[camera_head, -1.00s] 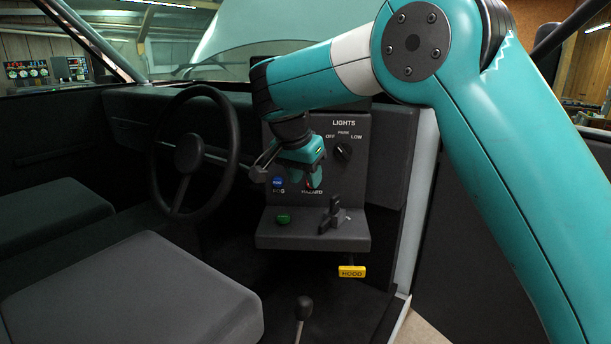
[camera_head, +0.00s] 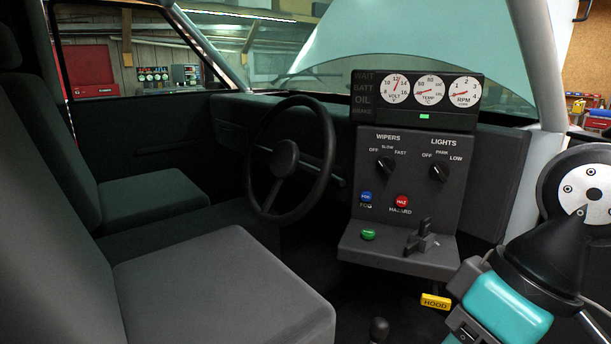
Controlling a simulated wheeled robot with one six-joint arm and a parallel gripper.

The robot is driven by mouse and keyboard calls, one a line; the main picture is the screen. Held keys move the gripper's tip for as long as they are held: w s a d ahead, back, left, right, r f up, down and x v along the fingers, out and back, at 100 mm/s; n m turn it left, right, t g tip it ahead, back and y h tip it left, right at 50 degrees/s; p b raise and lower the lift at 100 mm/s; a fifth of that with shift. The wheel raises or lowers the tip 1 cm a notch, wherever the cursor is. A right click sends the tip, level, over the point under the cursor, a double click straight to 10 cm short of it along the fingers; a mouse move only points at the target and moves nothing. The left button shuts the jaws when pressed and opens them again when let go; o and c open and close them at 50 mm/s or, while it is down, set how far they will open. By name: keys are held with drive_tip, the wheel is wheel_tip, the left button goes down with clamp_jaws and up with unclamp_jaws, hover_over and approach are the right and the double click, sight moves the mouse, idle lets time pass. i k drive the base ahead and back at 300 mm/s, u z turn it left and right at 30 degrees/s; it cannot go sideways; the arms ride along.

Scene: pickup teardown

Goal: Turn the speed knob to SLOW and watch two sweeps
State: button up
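The wiper speed knob (camera_head: 385,166) is a black knob under the WIPERS label, with OFF, SLOW and FAST marked around it. It is in plain view on the upright dark panel (camera_head: 372,225); its pointer is too small to read surely. My gripper (camera_head: 508,306), with a teal body, is at the bottom right, well apart from the knob. Its fingers are partly cut off by the picture edge, so I cannot tell if they are open. The windshield (camera_head: 345,84) shows behind the dash; I cannot make out a sweeping wiper.
The LIGHTS knob (camera_head: 438,173) is right of the wiper knob. The steering wheel (camera_head: 286,158) stands left. A small green lamp (camera_head: 424,116) shows below the gauges.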

sight(384, 164)
drive_tip(key=z, duration=1.6)
drive_tip(key=k, duration=0.4)
drive_tip(key=u, duration=1.5)
drive_tip(key=i, duration=0.5)
drive_tip(key=z, duration=0.1)
